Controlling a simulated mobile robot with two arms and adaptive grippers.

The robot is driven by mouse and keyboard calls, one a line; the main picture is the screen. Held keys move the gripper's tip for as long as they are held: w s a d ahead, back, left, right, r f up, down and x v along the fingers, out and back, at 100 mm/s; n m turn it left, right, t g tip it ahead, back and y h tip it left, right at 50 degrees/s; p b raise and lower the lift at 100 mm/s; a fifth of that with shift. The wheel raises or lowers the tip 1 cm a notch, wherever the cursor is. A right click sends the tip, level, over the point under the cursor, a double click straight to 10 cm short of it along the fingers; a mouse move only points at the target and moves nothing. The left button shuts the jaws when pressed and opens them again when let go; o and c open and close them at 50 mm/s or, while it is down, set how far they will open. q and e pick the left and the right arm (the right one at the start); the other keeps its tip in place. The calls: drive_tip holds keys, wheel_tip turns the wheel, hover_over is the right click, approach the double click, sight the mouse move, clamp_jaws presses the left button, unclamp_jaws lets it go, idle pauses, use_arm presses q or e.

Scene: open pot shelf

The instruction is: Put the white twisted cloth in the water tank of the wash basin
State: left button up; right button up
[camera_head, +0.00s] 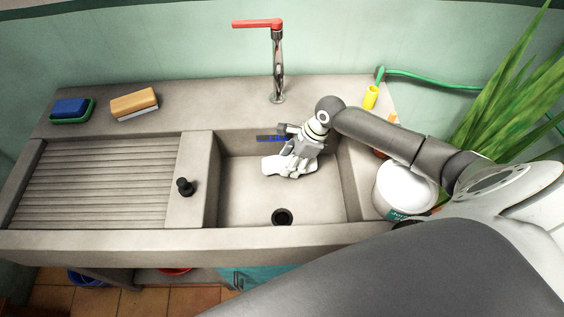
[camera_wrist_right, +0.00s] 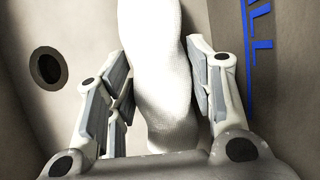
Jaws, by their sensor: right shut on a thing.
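The white twisted cloth (camera_head: 274,164) is inside the water tank (camera_head: 245,195) of the grey wash basin, towards its back. My right gripper (camera_head: 295,165) reaches down into the tank and is shut on the cloth, hiding part of it. In the right wrist view the cloth (camera_wrist_right: 160,80) runs between the two fingers of my right gripper (camera_wrist_right: 158,95). Whether the cloth touches the tank floor I cannot tell. The drain hole (camera_head: 282,217) lies in front of the cloth and also shows in the right wrist view (camera_wrist_right: 47,68). My left gripper is not in view.
A ribbed washboard (camera_head: 95,180) with a black plug (camera_head: 185,186) fills the left side. A red-handled tap (camera_head: 277,65) stands behind the tank. A brush (camera_head: 134,103) and blue sponge (camera_head: 70,107) lie on the back ledge. A white bucket (camera_head: 400,190) stands right of the tank.

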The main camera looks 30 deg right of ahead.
sight(281, 160)
drive_tip(key=a, duration=0.1)
drive_tip(key=w+a, duration=0.1)
drive_tip(key=shift+w+a, duration=0.2)
drive_tip(key=shift+a, duration=0.2)
drive_tip(key=shift+d+f, duration=0.1)
drive_tip(key=shift+f, duration=0.45)
drive_tip(key=o, duration=1.1)
drive_tip(key=shift+s+f, duration=0.1)
drive_tip(key=shift+o, duration=0.2)
drive_tip(key=shift+d, duration=0.1)
drive_tip(key=v, duration=1.2)
drive_tip(key=shift+p, duration=0.4)
